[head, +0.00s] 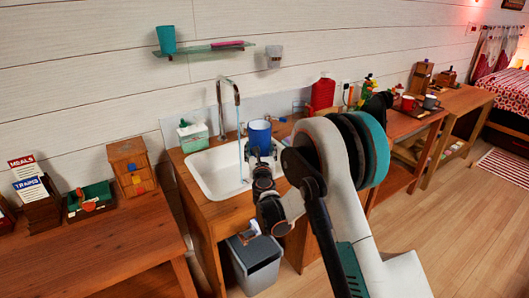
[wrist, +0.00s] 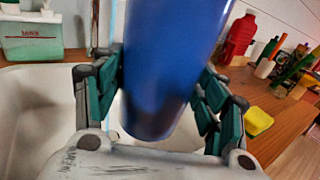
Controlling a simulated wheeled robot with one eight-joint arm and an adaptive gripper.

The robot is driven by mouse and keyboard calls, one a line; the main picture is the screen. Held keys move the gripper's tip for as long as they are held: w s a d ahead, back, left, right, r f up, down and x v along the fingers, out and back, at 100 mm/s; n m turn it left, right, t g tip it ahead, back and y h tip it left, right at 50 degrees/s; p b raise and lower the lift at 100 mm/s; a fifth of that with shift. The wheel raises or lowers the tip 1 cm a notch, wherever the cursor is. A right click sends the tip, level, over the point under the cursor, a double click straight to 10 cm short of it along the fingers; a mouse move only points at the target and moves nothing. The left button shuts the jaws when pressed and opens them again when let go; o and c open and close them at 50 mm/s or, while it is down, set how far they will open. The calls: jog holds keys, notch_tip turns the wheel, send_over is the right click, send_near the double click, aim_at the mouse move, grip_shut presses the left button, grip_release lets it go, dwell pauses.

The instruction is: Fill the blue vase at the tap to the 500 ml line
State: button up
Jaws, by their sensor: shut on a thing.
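The blue vase (head: 260,132) is held upright, or nearly so, over the right part of the white sink (head: 212,176). My gripper (head: 262,156) is shut around it. In the wrist view the vase (wrist: 172,62) stands between the two green-padded fingers, slightly tilted in the picture. The tap (head: 228,84) arches over the basin, and a thin bluish stream of water (head: 240,150) falls from its spout into the sink. The stream passes left of the vase, apart from it. The vase's inside, its water level and any 500 ml line cannot be made out.
A white-and-green box (head: 193,136) stands at the sink's back left, and a red bottle (head: 322,93) at the back right. A yellow sponge (wrist: 258,121) lies on the wooden counter to the right. A shelf (head: 205,49) hangs above, and a grey bin (head: 255,265) stands below.

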jog(key=w+a, duration=0.9)
jog(key=w, duration=0.1)
jog(key=shift+a+b, duration=0.15)
jog(key=shift+b, duration=0.25)
dwell(6.6)
